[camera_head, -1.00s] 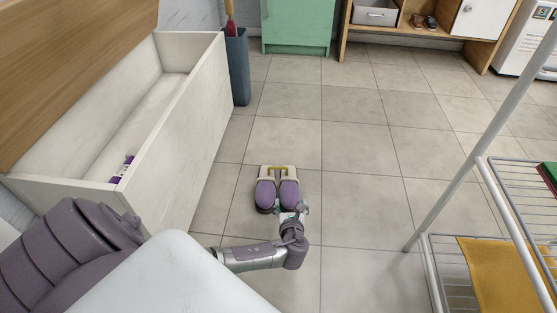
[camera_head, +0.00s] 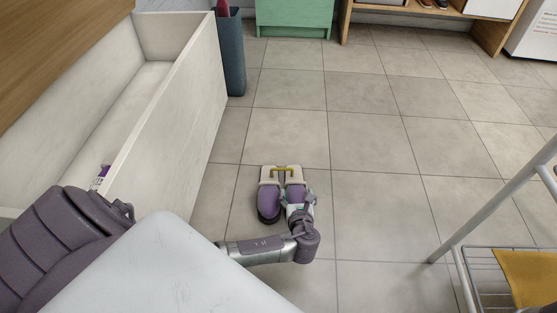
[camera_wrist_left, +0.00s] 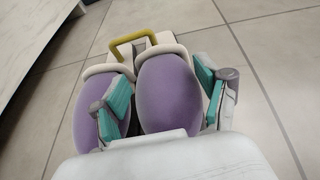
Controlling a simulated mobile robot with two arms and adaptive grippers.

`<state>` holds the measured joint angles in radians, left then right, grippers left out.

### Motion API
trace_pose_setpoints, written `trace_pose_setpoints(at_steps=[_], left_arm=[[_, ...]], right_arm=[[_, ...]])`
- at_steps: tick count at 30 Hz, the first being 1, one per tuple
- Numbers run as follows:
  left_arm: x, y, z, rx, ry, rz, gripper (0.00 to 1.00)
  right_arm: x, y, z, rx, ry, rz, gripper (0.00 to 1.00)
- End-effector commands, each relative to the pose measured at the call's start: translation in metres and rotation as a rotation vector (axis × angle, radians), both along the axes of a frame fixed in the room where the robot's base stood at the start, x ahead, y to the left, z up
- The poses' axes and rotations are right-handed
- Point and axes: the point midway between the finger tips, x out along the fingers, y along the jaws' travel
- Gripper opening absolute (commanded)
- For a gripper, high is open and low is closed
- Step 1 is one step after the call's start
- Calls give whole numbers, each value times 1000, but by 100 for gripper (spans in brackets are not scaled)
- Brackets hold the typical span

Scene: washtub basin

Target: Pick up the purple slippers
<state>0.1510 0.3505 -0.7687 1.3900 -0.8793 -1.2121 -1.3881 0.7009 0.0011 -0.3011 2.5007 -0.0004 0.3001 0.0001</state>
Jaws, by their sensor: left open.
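A pair of purple slippers with cream trim lies on the tiled floor; the left slipper (camera_head: 269,200) shows clearly in the head view, and the right slipper (camera_head: 293,192) is partly covered by my gripper. My left gripper (camera_head: 301,203) is low over the right slipper. In the left wrist view the right slipper (camera_wrist_left: 166,92) sits between the teal pads of the open left gripper (camera_wrist_left: 160,98). One finger lies over the left slipper (camera_wrist_left: 88,112) near the gap between the two. A yellow handle (camera_wrist_left: 132,40) stands at the slippers' far end. My right gripper is not in view.
A white open box bench (camera_head: 165,105) with a small purple-and-white item (camera_head: 102,175) stands at the left. A blue-grey bin (camera_head: 231,60) is beside it. A metal rack (camera_head: 480,275) with a yellow cloth (camera_head: 525,275) is at the right. The floor (camera_head: 370,150) between is clear.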

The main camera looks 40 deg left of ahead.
Motion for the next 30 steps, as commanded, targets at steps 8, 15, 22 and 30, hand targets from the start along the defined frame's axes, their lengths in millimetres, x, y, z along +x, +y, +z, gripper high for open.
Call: trace_pose_setpoints(at_steps=[8, 15, 22, 30], left_arm=[[-1, -3, -1, -1, 1, 0, 75], [-1, -3, -1, -1, 0, 0, 38], [0, -3, -1, 0, -1, 0, 24], [0, -3, 10, 0, -1, 0, 24]], right_arm=[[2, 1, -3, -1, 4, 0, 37], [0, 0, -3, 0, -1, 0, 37], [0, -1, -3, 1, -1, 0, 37], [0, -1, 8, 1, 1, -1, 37]])
